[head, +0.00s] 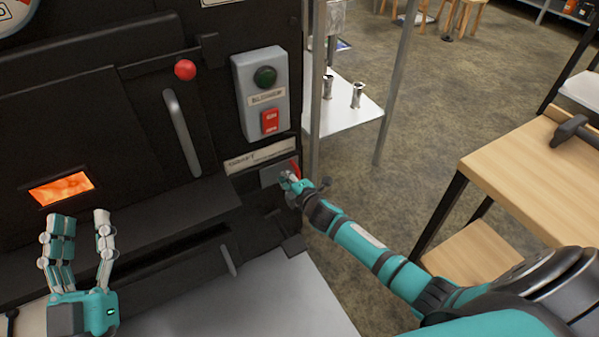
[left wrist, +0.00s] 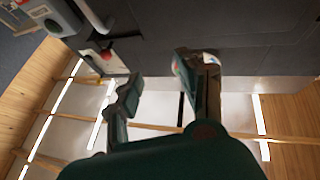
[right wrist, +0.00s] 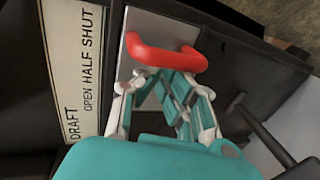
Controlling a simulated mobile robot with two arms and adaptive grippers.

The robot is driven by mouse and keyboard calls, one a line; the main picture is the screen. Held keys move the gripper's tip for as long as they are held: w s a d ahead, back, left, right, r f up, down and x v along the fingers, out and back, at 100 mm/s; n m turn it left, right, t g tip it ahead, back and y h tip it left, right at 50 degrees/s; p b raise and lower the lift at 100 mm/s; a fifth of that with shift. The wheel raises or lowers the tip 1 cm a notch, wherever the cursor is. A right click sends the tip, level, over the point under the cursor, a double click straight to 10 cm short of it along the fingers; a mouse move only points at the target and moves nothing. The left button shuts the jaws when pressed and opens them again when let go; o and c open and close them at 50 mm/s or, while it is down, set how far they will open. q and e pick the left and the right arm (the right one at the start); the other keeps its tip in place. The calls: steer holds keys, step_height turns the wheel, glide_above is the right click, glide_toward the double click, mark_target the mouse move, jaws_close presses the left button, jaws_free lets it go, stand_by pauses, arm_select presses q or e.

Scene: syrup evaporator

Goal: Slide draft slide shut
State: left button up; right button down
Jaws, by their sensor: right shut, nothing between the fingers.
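The draft slide is a light grey plate (head: 272,176) with a red handle (right wrist: 165,54), set under the DRAFT label (head: 260,155) low on the black furnace front. The label (right wrist: 82,80) reads OPEN, HALF, SHUT, and the handle stands roughly level with the HALF to SHUT end. My right gripper (head: 290,180) is shut and empty, with its fingertips right at the handle; I cannot tell whether they touch. In the right wrist view, its fingers partly cover the plate. My left gripper (head: 82,218) is open and empty, away from the slide at the lower left.
A switch box (head: 262,95) with a green button and red switch is above the label. A long door handle (head: 182,132) and red knob (head: 185,70) are to its left. A white shelf (head: 345,108) and wooden table (head: 530,170) stand to the right.

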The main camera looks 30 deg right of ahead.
steer(key=shift+a, duration=0.65)
steer(key=shift+s, duration=0.1)
arm_select(q)
steer(key=s+a+f+g+y+p, duration=0.2)
steer(key=f+g, duration=0.4)
steer(key=f, duration=0.3)
steer(key=s+a+f+g+y+p, duration=0.2)
steer(key=f+g, duration=0.4)
steer(key=f, duration=0.3)
steer(key=shift+f+n+p, duration=0.3)
steer(key=shift+p, duration=0.1)
arm_select(e)
steer(key=v, duration=0.9)
steer(key=shift+f, duration=0.3)
arm_select(q)
steer(key=shift+d, duration=0.1)
arm_select(e)
steer(key=shift+s+a, duration=0.1)
steer(key=shift+s, duration=0.05)
